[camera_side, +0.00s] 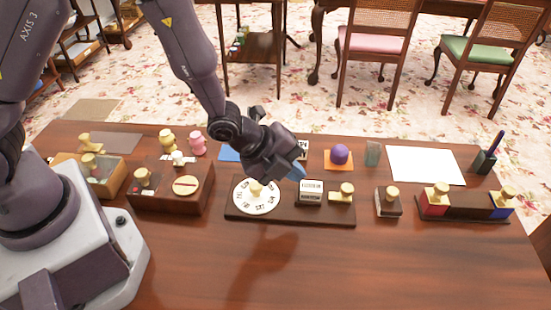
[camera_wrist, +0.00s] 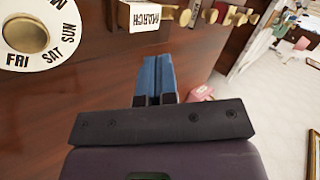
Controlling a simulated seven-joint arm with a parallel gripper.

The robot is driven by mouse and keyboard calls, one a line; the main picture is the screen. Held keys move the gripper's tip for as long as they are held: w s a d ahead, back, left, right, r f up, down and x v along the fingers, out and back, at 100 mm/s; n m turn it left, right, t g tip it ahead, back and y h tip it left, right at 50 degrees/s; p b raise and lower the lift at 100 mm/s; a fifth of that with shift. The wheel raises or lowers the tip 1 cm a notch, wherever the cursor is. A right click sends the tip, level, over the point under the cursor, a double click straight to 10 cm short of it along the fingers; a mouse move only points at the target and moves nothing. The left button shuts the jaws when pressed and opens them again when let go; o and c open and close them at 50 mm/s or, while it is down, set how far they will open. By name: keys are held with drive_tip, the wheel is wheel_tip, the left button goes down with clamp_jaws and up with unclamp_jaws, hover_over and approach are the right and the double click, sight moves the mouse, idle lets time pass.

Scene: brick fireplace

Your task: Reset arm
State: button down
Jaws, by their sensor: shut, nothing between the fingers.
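My gripper (camera_side: 297,172) hangs above the middle of the wooden desk, its blue fingertips closed together with nothing between them. In the wrist view the blue fingers (camera_wrist: 155,76) lie side by side over bare brown wood. A white day dial (camera_side: 240,204) with a gold knob sits on a dark wooden holder (camera_side: 290,213) below and left of the gripper. The dial also shows at the upper left of the wrist view (camera_wrist: 58,20). A block with printed text (camera_side: 311,192) stands on the same holder. In the wrist view a block (camera_wrist: 145,15) reads MARCH.
Wooden boxes with knobbed stamps (camera_side: 171,196) stand at the left. A purple dome (camera_side: 340,154), white paper (camera_side: 425,165), a lone stamp (camera_side: 388,202) and a red-and-blue stamp stand (camera_side: 468,207) are to the right. The desk's front is clear.

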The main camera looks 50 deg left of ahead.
drive_tip(key=s+a+n+g+y, duration=0.1)
drive_tip(key=n, duration=0.1)
drive_tip(key=s+a+n+g, duration=0.1)
drive_tip(key=s+n, duration=0.1)
drive_tip(key=shift+a+f+y, duration=0.35)
drive_tip(key=shift+a+y, duration=0.05)
drive_tip(key=s+a+r+n, duration=0.3)
drive_tip(key=s+r+n, duration=0.2)
drive_tip(key=r, duration=0.3)
drive_tip(key=s+a+r+n+y, duration=0.1)
drive_tip(key=s+a+r+n, duration=0.3)
drive_tip(key=r, duration=0.5)
drive_tip(key=s+a+r+n+y, duration=0.1)
drive_tip(key=s+a+r+n, duration=0.3)
drive_tip(key=s+r+n, duration=0.4)
drive_tip(key=shift+r+n, duration=0.4)
drive_tip(key=shift+n, duration=0.2)
